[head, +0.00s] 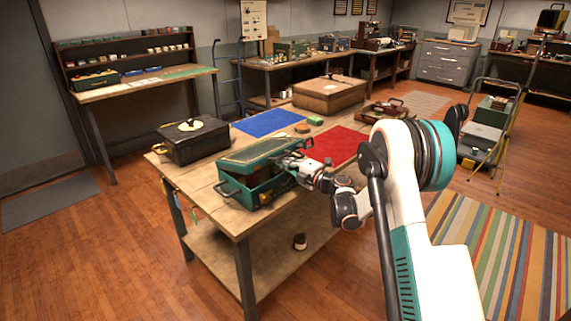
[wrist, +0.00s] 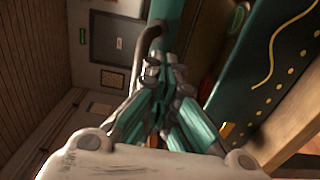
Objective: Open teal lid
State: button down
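The teal box (head: 262,192) sits on the front part of the wooden workbench. Its teal lid (head: 265,149) is raised part way, with a dark gap between lid and box. In the wrist view the box front (wrist: 268,75), with a gold line and dots, is at the right. The lid edge (wrist: 168,12) is at the top, with a curved dark handle (wrist: 141,48) beside it. My gripper (head: 300,160) is at the lid's right side. Its fingertips (wrist: 166,72) are close together beside the handle; whether they grip it is unclear.
A black case (head: 192,147) stands left of the teal box. A blue mat (head: 268,122), a red mat (head: 335,145) and a large brown case (head: 328,97) lie behind and to the right.

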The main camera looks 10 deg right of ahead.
jog(key=shift+w+a+r+p, duration=0.1)
jog(key=shift+r+p, duration=0.1)
jog(key=shift+r, duration=0.3)
jog(key=shift+w+a+r+p, duration=0.1)
jog(key=shift+r+p, duration=0.05)
jog(key=shift+r, duration=0.3)
jog(key=shift+w+a+r+p, duration=0.1)
jog(key=shift+w+r+p, duration=0.15)
jog(key=shift+r, duration=0.35)
jog(key=shift+w+a+r+p, duration=0.15)
jog(key=shift+r+p, duration=0.15)
jog(key=shift+r, duration=0.3)
jog(key=shift+w+a+r+p, duration=0.15)
jog(key=shift+w+r+p, duration=0.1)
jog(key=shift+r, duration=0.3)
jog(key=shift+w+a+r+p, duration=0.15)
jog(key=shift+w+r+p, duration=0.1)
jog(key=shift+r, duration=0.3)
